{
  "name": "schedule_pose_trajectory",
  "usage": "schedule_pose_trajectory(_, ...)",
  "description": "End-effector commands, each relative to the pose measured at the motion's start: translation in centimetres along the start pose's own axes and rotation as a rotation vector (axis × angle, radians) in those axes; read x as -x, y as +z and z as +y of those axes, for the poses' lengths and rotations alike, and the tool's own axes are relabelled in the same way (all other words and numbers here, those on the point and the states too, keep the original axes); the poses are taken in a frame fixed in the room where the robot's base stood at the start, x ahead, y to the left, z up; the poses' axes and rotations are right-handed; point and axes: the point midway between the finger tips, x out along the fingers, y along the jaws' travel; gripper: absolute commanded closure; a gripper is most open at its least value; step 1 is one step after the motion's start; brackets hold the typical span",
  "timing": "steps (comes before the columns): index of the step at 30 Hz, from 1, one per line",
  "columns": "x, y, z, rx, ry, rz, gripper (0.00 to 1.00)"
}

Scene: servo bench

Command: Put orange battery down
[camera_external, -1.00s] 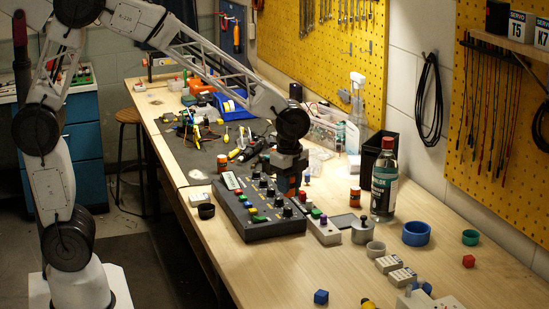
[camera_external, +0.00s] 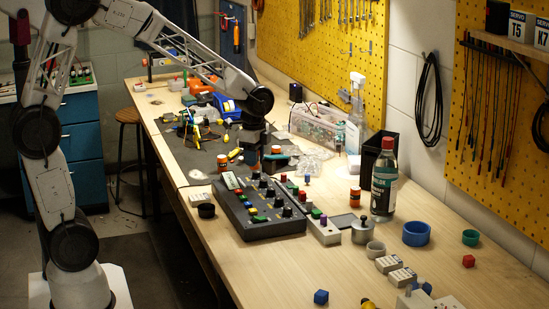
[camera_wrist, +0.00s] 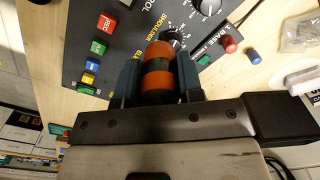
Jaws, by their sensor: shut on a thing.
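The orange battery (camera_wrist: 158,76), orange with a black band, sits between the two dark fingers of my gripper (camera_wrist: 160,84) in the wrist view. The fingers are shut on it. In the external view my gripper (camera_external: 252,160) points down near the far edge of the dark control panel (camera_external: 262,228). In the wrist view the panel (camera_wrist: 113,14), with coloured buttons and dials, lies behind the battery. The battery's height above the surface is unclear.
Tools and wires clutter the dark mat (camera_external: 188,160) behind. The bench front is fairly clear.

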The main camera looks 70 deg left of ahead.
Motion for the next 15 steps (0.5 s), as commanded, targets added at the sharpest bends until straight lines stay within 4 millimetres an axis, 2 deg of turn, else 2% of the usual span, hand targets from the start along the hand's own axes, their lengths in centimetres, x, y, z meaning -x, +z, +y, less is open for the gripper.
schedule_pose_trajectory(1, 0.0, 1.1, -0.6, 0.022, 0.000, 0.000, 0.92)
schedule_pose_trajectory(15, 0.0, 10.0, -4.1, 0.204, 0.000, 0.000, 0.92)
